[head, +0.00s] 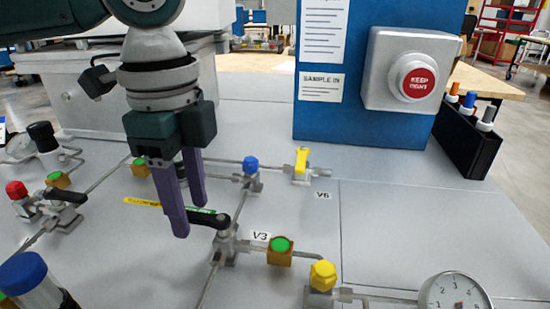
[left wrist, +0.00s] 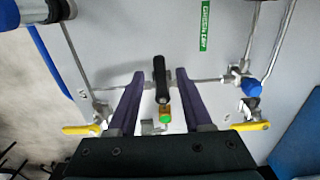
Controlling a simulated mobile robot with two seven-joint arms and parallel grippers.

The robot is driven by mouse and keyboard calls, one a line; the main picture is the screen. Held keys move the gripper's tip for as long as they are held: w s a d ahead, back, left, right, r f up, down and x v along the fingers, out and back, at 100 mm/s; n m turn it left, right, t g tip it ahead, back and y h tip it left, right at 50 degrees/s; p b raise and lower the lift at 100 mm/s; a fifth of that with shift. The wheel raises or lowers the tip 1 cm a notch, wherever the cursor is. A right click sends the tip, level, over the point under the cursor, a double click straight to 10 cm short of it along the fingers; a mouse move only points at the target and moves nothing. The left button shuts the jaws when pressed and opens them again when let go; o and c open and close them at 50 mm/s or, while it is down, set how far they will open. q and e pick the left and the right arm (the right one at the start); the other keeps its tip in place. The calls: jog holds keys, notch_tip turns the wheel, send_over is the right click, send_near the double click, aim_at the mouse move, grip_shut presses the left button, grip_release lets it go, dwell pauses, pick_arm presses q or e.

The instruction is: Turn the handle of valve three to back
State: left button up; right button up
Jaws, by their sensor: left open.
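Valve three (head: 228,245) stands on the grey panel beside its V3 label in the head view. Its black lever handle (head: 210,219) points left from the valve body, toward my left gripper. My left gripper (head: 190,218) points down with its two purple fingers apart, at the handle's free end. In the left wrist view the black handle (left wrist: 160,85) lies between the spread fingers of my left gripper (left wrist: 160,73), with a visible gap on each side. The handle's tip is partly hidden by a finger in the head view. My right gripper is not in view.
A green-topped brass block (head: 280,251) sits right of valve three, with a yellow-knobbed fitting (head: 321,278) and a gauge (head: 455,292) beyond. A blue-knobbed valve (head: 251,172) and yellow-handled V6 (head: 301,165) stand behind. Pipes run between them.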

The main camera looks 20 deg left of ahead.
pick_arm(q)
grip_shut()
dwell(0.6)
